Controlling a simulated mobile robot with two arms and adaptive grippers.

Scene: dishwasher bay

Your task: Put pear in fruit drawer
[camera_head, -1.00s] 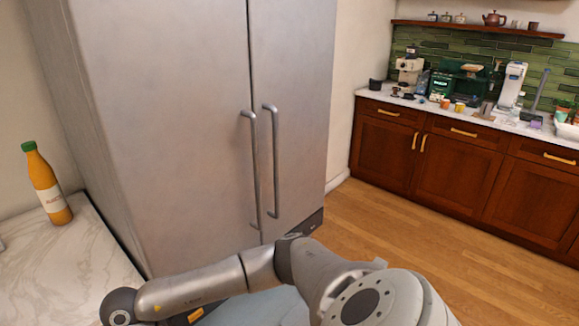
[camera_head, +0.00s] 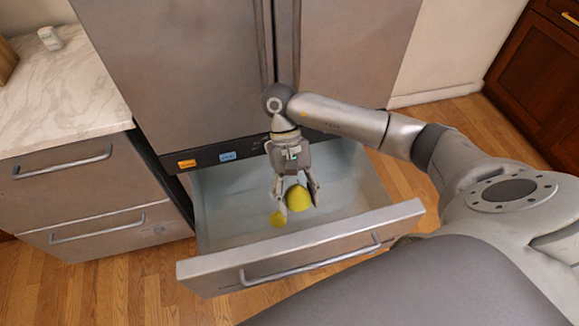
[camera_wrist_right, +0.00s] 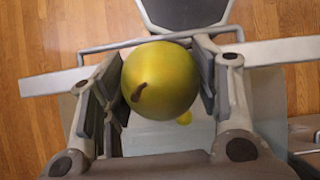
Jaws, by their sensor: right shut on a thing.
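The yellow-green pear (camera_head: 297,198) is held between the fingers of my right gripper (camera_head: 299,205). In the right wrist view the pear (camera_wrist_right: 163,78) fills the gap between the finger pads, its dark stem towards the camera. The gripper points down over an open drawer (camera_head: 222,229) at the bottom of the steel fridge. The pear appears above the drawer floor, inside its walls as seen from the head. My left gripper is not in view.
A small yellow fruit (camera_head: 278,219) lies in the drawer, beside and below the pear. An orange label (camera_head: 187,163) and a blue label (camera_head: 228,156) sit above the drawer. A marble counter (camera_head: 62,98) with steel drawers stands at the left.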

